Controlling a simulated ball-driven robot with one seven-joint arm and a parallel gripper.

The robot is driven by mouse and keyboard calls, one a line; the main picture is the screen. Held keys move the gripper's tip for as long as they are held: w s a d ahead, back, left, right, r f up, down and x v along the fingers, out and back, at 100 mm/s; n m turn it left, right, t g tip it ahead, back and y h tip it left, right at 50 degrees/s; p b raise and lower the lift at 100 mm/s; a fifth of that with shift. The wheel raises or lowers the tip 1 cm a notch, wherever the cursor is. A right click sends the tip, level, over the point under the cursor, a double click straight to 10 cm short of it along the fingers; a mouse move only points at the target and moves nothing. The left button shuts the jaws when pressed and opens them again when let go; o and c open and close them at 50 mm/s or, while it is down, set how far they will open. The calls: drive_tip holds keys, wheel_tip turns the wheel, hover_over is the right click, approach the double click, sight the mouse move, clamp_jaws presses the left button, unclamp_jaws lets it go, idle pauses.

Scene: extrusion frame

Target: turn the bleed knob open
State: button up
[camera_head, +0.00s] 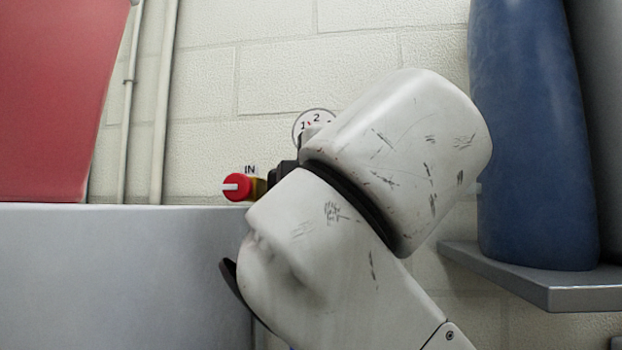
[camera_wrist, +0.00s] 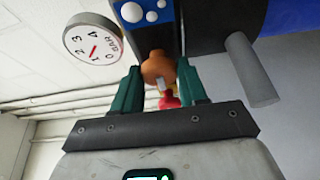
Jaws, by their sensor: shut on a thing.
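In the wrist view an orange-brown round knob (camera_wrist: 157,66), which looks like the bleed knob, sits below a dark panel. My gripper (camera_wrist: 159,74) has its two green fingers on either side of it, shut on it. The knob's turned position cannot be read. A red knob with a grey bar (camera_wrist: 168,99) shows beyond the fingers. In the head view that red knob (camera_head: 238,187) has a pale bar lying roughly level, beside a brass part under an "IN" label. My arm hides the bleed knob and most of my gripper there.
A round dial gauge (camera_wrist: 92,40) is left of the fingers; in the head view my arm partly covers it (camera_head: 314,122). A grey cylinder (camera_wrist: 250,70) juts out right of the fingers. A blue cylinder (camera_head: 530,140) stands on a grey shelf (camera_head: 545,288) at right.

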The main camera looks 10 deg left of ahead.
drive_tip(key=shift+a+f, duration=0.1)
idle(0.4)
drive_tip(key=o, duration=1)
drive_tip(key=shift+s, duration=0.1)
